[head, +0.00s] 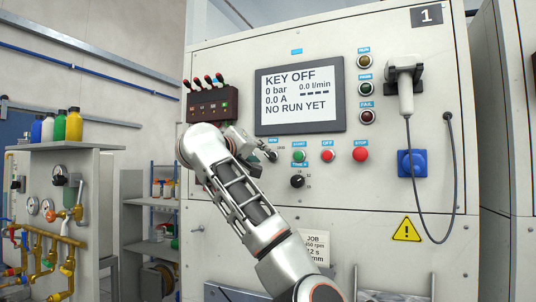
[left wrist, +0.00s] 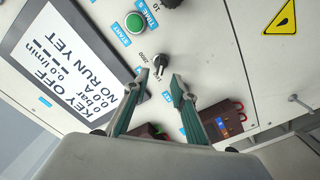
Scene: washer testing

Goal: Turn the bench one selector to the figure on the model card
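Bench one's panel carries a small dark selector knob, seen in the left wrist view (left wrist: 160,62), with figures such as 2800 beside it. Its pointer is too small to read surely. My left gripper (left wrist: 159,77) is open, its two fingertips on either side just short of the knob; I cannot tell whether they touch it. In the head view the left gripper (head: 263,160) covers most of this knob, below the display. A second selector, for time (head: 297,181), sits lower right.
The display (head: 299,95) reads KEY OFF and NO RUN YET. Green start (head: 299,156), red off (head: 327,155) and red stop (head: 360,154) buttons sit close right of the gripper. A dark red box with levers (head: 212,104) is at upper left. A corded handset (head: 405,90) hangs right.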

